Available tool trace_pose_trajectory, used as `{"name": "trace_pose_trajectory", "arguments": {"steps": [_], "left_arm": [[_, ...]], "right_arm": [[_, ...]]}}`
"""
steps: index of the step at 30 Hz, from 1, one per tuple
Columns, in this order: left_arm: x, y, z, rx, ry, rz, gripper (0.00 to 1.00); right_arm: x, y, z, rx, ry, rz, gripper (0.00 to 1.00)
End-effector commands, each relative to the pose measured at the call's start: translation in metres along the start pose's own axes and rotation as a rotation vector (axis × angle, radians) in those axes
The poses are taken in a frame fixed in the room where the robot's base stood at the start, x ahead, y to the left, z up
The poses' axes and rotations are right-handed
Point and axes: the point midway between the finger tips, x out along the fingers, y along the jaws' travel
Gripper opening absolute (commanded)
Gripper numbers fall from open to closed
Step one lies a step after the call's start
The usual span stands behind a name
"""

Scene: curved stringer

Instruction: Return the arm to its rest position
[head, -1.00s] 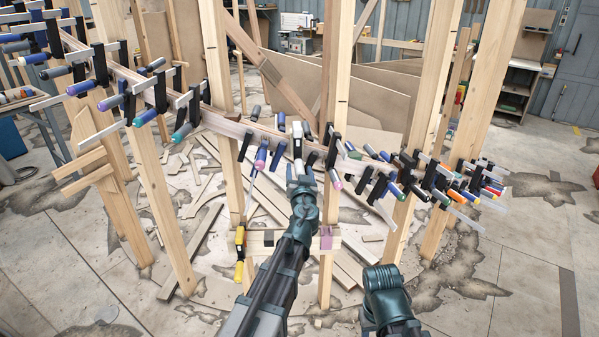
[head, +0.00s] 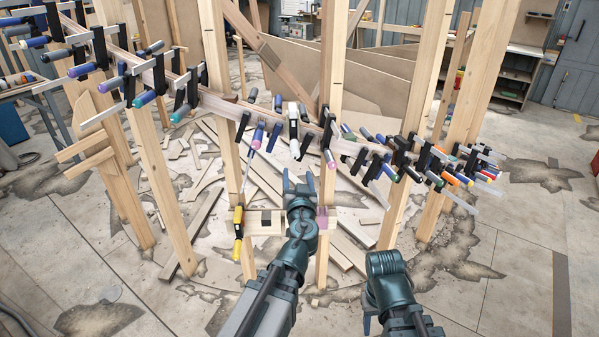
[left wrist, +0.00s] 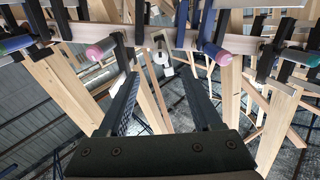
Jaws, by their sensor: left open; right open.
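My left gripper (head: 298,184) is open and empty, raised in the middle of the head view. It is below and apart from a clamp with a white handle (head: 294,130) on the curved wooden stringer (head: 225,103). In the left wrist view its two spread fingers (left wrist: 163,100) have nothing between them, and the white-handled clamp (left wrist: 161,55) shows beyond them. My right gripper (head: 368,325) hangs low at the right; only part of a finger shows, the rest is hidden by my right arm. It is open, with nothing seen in it.
Upright wooden posts (head: 334,60) stand in front of me, with many clamps along the stringer. A yellow-handled clamp (head: 238,220) sits on a short crosspiece (head: 266,226) just left of my left arm. Loose boards lie behind. The floor at right (head: 520,240) is clear.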

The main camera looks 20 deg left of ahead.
Motion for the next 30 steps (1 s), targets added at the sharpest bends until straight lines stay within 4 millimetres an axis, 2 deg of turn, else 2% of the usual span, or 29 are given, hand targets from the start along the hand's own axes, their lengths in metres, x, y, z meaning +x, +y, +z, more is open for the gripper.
{"name": "trace_pose_trajectory", "arguments": {"steps": [11, 14, 17, 20, 24, 27, 30], "left_arm": [[-0.003, -0.003, 0.004, 0.0, -0.036, -0.033, 0.66], [-0.012, -0.009, 0.02, 0.009, -0.141, -0.094, 0.66], [-0.032, -0.009, 0.051, 0.041, -0.334, -0.145, 0.66], [-0.064, 0.002, 0.089, 0.1, -0.577, -0.133, 0.66], [-0.129, 0.032, 0.135, 0.212, -0.933, 0.009, 0.66], [-0.181, 0.056, 0.155, 0.297, -1.148, 0.175, 0.66], [-0.225, 0.075, 0.163, 0.369, -1.303, 0.346, 0.66]], "right_arm": [[-0.003, 0.0, 0.0, 0.0, 0.0, 0.0, 0.5], [-0.008, 0.001, 0.0, 0.0, 0.0, 0.0, 0.5], [-0.015, 0.001, 0.001, 0.0, 0.0, 0.0, 0.5], [-0.021, 0.002, 0.001, 0.0, 0.0, 0.0, 0.5], [-0.029, 0.003, 0.002, 0.0, 0.0, 0.0, 0.5], [-0.033, 0.003, 0.002, 0.0, 0.0, 0.0, 0.5], [-0.036, 0.003, 0.002, 0.0, 0.0, 0.0, 0.5]]}}
